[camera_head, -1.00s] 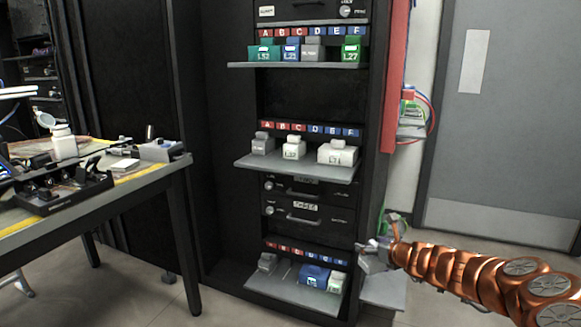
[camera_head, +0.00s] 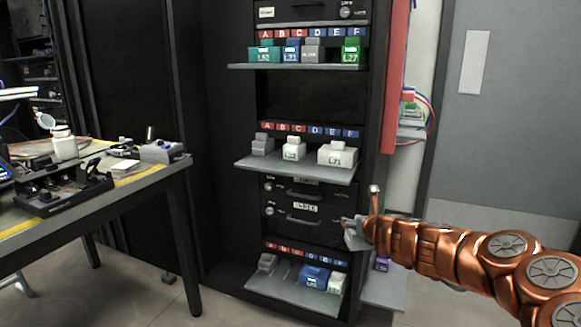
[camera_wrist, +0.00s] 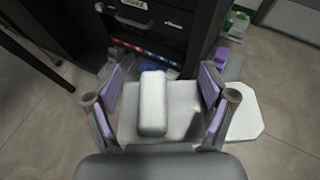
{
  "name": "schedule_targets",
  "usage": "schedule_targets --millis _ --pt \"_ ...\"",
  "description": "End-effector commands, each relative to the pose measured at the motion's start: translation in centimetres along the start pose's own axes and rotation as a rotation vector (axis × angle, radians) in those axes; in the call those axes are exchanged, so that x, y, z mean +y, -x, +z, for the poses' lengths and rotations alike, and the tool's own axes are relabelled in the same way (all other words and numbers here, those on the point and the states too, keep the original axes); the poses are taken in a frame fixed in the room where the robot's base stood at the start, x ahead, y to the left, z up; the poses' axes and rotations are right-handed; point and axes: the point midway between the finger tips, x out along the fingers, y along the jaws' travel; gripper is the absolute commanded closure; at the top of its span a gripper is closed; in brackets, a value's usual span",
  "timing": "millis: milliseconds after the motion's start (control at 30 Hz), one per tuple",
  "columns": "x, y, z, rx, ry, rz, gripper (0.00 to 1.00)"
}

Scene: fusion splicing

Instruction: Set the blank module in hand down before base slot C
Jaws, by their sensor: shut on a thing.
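The grey blank module (camera_wrist: 154,104) sits between the purple-padded fingers of my gripper (camera_wrist: 160,97) in the wrist view, with its raised handle block facing the camera. In the head view my gripper (camera_head: 356,234) is in front of the rack's right side, above and right of the base shelf; the module is hard to make out there. The base shelf (camera_head: 272,285) has a row of red and blue slot labels along its back. A grey module (camera_head: 267,263) stands at its left end, and a blue module (camera_head: 314,277) and a white module (camera_head: 336,284) at its right. The shelf in front of slot C looks bare.
The middle shelf (camera_head: 290,171) juts out above, with several modules. A side shelf (camera_head: 385,292) at the lower right bears a purple module (camera_head: 382,264). A work table (camera_head: 130,187) stands to the left. Floor in front is clear.

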Motion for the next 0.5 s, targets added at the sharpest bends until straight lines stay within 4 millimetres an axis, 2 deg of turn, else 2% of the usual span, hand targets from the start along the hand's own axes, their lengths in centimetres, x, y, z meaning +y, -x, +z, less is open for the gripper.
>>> schedule_targets --millis 33,267,500 --pt "0.8 0.5 0.8 -0.001 -0.003 -0.012 0.56" --pt "2.3 2.5 3.5 -0.004 -0.041 -0.103 0.56" --pt "2.0 3.7 6.5 -0.001 -0.045 -0.106 0.56"
